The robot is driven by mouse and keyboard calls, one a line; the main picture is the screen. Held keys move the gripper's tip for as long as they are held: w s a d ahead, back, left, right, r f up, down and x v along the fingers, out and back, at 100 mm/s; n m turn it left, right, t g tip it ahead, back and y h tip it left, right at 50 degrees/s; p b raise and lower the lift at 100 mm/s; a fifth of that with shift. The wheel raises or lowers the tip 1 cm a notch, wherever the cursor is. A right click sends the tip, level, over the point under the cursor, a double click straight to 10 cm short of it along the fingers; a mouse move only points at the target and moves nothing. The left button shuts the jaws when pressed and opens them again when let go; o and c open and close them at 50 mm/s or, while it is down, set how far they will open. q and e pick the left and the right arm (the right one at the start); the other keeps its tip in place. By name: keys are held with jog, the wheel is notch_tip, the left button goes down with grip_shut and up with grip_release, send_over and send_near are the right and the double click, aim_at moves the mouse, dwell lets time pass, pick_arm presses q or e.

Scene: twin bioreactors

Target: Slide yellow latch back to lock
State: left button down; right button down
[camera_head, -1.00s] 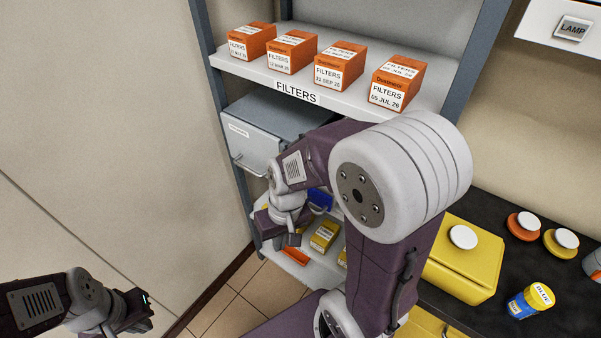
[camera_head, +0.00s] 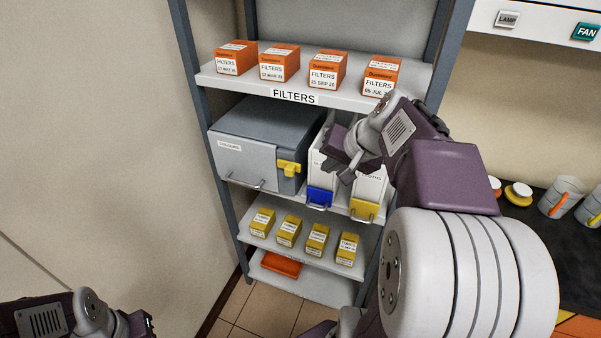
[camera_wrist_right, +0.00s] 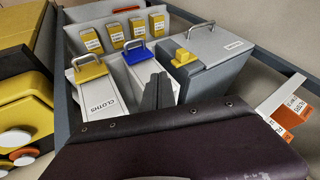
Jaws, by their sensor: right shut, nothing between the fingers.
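The yellow latch (camera_head: 289,168) is on the front of a grey lidded box (camera_head: 235,160) on the middle shelf, near the box's right end. It also shows in the right wrist view (camera_wrist_right: 183,57). My right gripper (camera_head: 340,160) is shut and empty, to the right of the latch and apart from it, in front of the white bins. Its dark fingers (camera_wrist_right: 158,92) are together in the right wrist view. My left gripper (camera_head: 143,325) is at the bottom left, cut by the frame edge, far from the latch; its jaws are unclear.
White bins with a blue latch (camera_head: 319,197) and a yellow latch (camera_head: 364,210) stand right of the grey box. Orange filter boxes (camera_head: 279,63) line the shelf above. Small yellow boxes (camera_head: 289,231) stand below. A dark counter (camera_head: 540,228) is at the right.

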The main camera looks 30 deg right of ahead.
aim_at(287, 169)
jog(key=w+a+f, duration=0.2)
jog(key=w+f, duration=0.6)
jog(key=w, duration=0.1)
jog(key=shift+a, duration=0.35)
jog(key=shift+w, duration=0.1)
jog(key=shift+w+a+p, duration=1.15)
jog(key=shift+w+p, duration=0.1)
jog(key=shift+w+a, duration=0.15)
jog(key=shift+w, duration=0.05)
jog(key=shift+s, duration=0.1)
